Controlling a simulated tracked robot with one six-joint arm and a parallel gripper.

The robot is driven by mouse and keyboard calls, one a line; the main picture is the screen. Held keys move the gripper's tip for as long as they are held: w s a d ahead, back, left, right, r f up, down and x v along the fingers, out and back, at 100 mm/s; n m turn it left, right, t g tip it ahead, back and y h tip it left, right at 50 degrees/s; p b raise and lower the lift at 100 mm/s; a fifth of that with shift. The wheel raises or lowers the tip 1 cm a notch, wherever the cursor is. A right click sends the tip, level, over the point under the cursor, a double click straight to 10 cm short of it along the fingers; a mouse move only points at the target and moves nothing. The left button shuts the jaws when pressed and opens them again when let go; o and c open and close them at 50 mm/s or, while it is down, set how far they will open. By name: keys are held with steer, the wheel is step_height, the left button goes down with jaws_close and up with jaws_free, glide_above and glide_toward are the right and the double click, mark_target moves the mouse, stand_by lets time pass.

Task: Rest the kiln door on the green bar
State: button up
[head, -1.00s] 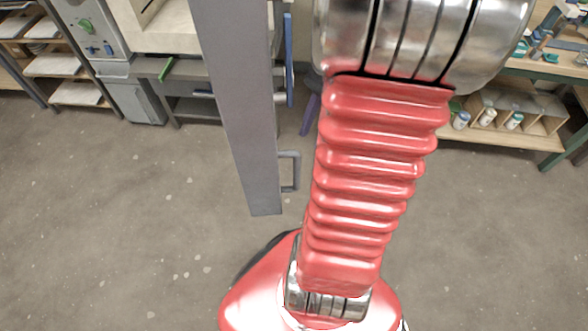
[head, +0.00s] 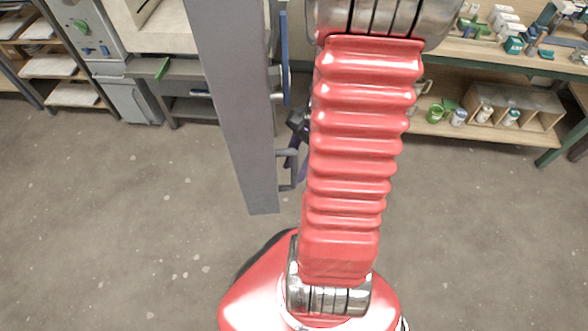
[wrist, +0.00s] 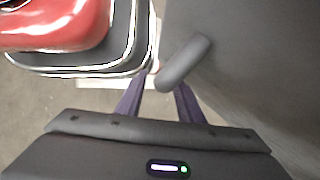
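The kiln door (head: 236,110) is a tall grey slab standing edge-on, swung out from the kiln. A grey handle (head: 287,184) sits low on its right side; it also shows in the wrist view (wrist: 183,63). The green bar (head: 162,68) is a short stick by the grey stand, left of the door. My gripper (head: 297,170) is beside the handle, partly hidden by my red arm. In the wrist view its two purple fingers (wrist: 162,88) are apart, with the handle's end at or between their tips. I cannot tell whether they touch it.
The kiln body (head: 155,30) stands behind the door on the grey stand (head: 190,90). A blue strip (head: 284,60) runs up the door's right side. Shelves (head: 45,65) are at far left, a workbench (head: 480,55) at right. The floor left of the door is clear.

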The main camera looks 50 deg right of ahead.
steer(key=shift+x, duration=0.9)
jaws_close()
